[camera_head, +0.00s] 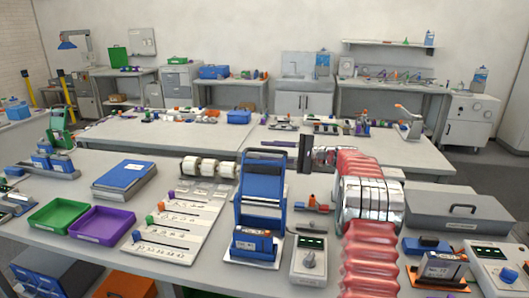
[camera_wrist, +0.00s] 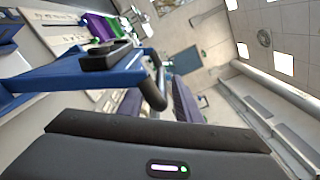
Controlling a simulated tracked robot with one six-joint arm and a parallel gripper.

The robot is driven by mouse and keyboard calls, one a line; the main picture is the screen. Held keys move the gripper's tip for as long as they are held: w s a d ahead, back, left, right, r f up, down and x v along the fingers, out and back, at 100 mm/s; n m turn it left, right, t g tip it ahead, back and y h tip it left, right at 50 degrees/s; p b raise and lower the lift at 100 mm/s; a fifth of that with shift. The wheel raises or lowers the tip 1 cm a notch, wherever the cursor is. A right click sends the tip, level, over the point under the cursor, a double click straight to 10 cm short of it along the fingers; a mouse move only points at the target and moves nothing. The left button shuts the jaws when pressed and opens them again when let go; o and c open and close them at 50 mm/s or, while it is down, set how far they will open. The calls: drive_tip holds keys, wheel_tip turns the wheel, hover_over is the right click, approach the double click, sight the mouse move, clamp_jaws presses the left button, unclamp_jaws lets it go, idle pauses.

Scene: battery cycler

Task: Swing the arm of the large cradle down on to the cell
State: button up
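The large cradle is blue and stands near the front edge of the bench, with its base (camera_head: 248,258) on a white plate. A dark cell (camera_head: 254,241) with an orange part lies in it. Its blue arm (camera_head: 263,188) stands raised, nearly upright, behind the cell. In the wrist view the blue arm (camera_wrist: 70,75) crosses the upper left, with a black pad and a dark curved handle (camera_wrist: 153,88) close ahead of my gripper. My gripper (camera_head: 305,155) is dark and just right of the raised arm's top; contact is unclear. Its finger opening cannot be made out.
A grey meter box (camera_head: 308,258) stands right of the cradle. An orange cradle (camera_head: 440,275) with another cell is at the front right. A slotted white board (camera_head: 185,225), purple tray (camera_head: 101,226) and green tray (camera_head: 59,215) lie left. My red and silver arm covers the bench's middle right.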

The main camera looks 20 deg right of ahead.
drive_tip(key=shift+x, duration=0.85)
drive_tip(key=shift+c, duration=0.2)
clamp_jaws()
